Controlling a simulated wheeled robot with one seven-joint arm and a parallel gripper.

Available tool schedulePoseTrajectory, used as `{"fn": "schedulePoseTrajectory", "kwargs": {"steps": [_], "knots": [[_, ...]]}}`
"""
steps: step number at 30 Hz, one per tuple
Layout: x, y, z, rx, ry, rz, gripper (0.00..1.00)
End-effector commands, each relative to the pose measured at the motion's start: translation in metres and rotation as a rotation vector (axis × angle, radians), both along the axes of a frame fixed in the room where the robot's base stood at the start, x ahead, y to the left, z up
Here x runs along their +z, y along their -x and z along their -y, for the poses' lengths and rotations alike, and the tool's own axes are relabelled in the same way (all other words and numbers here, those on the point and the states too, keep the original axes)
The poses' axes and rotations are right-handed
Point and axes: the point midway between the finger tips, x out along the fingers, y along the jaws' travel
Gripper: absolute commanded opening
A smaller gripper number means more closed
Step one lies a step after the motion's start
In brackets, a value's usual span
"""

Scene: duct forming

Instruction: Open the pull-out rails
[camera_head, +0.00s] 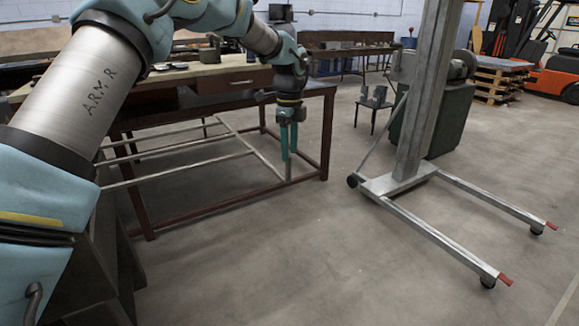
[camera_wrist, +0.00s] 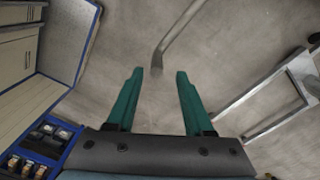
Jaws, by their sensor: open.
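The pull-out rails (camera_head: 190,167) are thin light metal bars running low under the workbench, joined by a slanting crossbar (camera_head: 262,160). A short upright piece (camera_head: 289,172) stands at the crossbar's near end. My gripper (camera_head: 288,155) points down just above this end, its teal fingers open. In the wrist view, a grey bar (camera_wrist: 178,40) comes in from the top and ends just ahead of the gap between the open fingertips (camera_wrist: 160,72). I see no grip on it. The head view does not clearly show whether the fingers touch the upright piece.
The dark red-brown workbench frame (camera_head: 325,140) surrounds the rails. A metal lift (camera_head: 413,180) with long floor legs stands to the right. The wrist view shows a blue-edged unit (camera_wrist: 45,140) with small items at lower left. The floor in front is clear.

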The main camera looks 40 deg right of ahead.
Motion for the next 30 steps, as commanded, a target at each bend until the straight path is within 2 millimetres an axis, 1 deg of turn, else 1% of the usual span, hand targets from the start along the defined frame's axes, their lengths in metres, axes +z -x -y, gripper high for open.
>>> {"fn": "schedulePoseTrajectory", "kwargs": {"steps": [4,6,10,14,27,29,30], "knots": [[0.025,-0.001,0.0,0.001,0.003,0.001,0.52],[0.033,-0.001,0.001,0.001,0.003,0.001,0.52],[0.043,0.0,0.0,0.0,0.001,0.0,0.52],[0.046,0.0,0.0,0.0,0.0,-0.001,0.52],[0.046,0.0,0.0,0.0,0.0,-0.001,0.52],[0.046,-0.002,-0.003,0.014,0.0,0.001,0.52],[0.046,-0.006,-0.008,0.037,0.001,0.003,0.52]]}}
